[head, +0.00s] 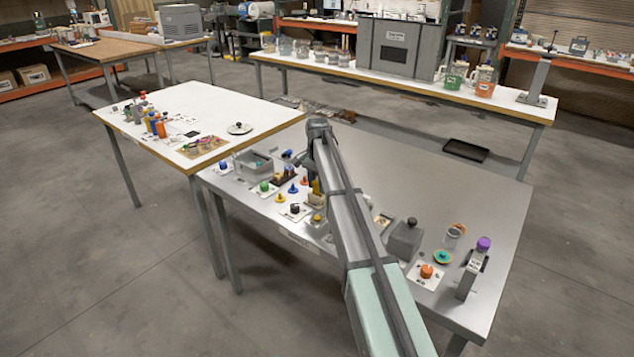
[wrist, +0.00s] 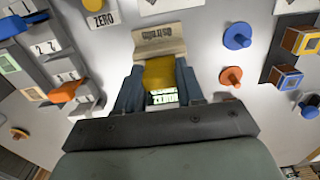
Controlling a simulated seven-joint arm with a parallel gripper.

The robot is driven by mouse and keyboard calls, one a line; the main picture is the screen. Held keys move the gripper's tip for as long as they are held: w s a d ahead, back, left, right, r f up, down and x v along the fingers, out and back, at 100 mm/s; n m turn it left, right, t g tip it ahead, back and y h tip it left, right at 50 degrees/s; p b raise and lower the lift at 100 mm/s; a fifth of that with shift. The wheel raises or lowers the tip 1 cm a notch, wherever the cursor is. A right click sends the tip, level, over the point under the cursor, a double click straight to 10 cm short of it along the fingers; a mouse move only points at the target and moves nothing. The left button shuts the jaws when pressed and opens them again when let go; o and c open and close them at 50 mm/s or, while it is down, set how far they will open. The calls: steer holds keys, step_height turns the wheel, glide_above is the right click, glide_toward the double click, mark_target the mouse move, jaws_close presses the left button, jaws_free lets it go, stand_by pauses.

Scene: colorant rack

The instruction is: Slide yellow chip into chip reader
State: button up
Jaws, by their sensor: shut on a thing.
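My gripper (wrist: 158,80) is shut on the yellow chip (wrist: 158,72), which shows between its two dark fingers in the wrist view. The chip's far edge meets or overlaps a beige block with dark lettering (wrist: 158,40), which looks like the chip reader. I cannot tell whether the chip is inside it or only against it. In the head view the beige block (head: 316,199) stands on the metal table, with yellow (head: 316,187) just above it. My arm hides most of the gripper there. A green-and-white label (wrist: 163,97) shows between the fingers.
Blue (wrist: 237,36) and orange (wrist: 231,76) pegs stand to the right in the wrist view, near small coloured boxes (wrist: 285,77). A grey rack with numbered cards (wrist: 48,46) is at left, beside an orange piece (wrist: 68,91). The metal table's back right (head: 460,190) is clear.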

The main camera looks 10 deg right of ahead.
mark_target(317, 182)
steer(key=shift+f, duration=1)
steer(key=o, duration=1.1)
step_height(317, 182, up, 14)
steer(key=shift+f, duration=0.1)
